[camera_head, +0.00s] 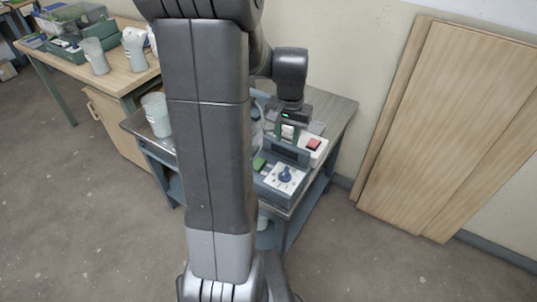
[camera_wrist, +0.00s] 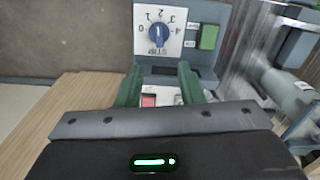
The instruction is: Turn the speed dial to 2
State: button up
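The speed dial (camera_wrist: 158,34) is a blue knob on a white plate marked 0 to 4, at the top of the wrist view. It also shows in the head view (camera_head: 285,175) on the front of a blue-grey machine (camera_head: 270,189). A pale line runs up and down the knob, but I cannot tell for sure which number it marks. My gripper (camera_wrist: 159,80) has its two green fingers apart with nothing held between them. The fingertips appear short of the dial, not touching it. In the head view my gripper (camera_head: 289,131) is above and behind the dial.
A green button (camera_wrist: 209,37) sits beside the dial plate. A red switch (camera_head: 313,145) on a white box stands behind the machine. A pale beaker (camera_head: 157,115) stands on the cart's left side. Wooden boards (camera_head: 455,120) lean on the wall at right.

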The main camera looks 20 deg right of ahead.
aim_at(285, 171)
notch_tip(285, 171, down, 14)
jog(key=shift+s+r+b, duration=0.1)
jog(key=shift+r+b, duration=0.15)
jog(key=shift+b, duration=0.05)
grip_shut()
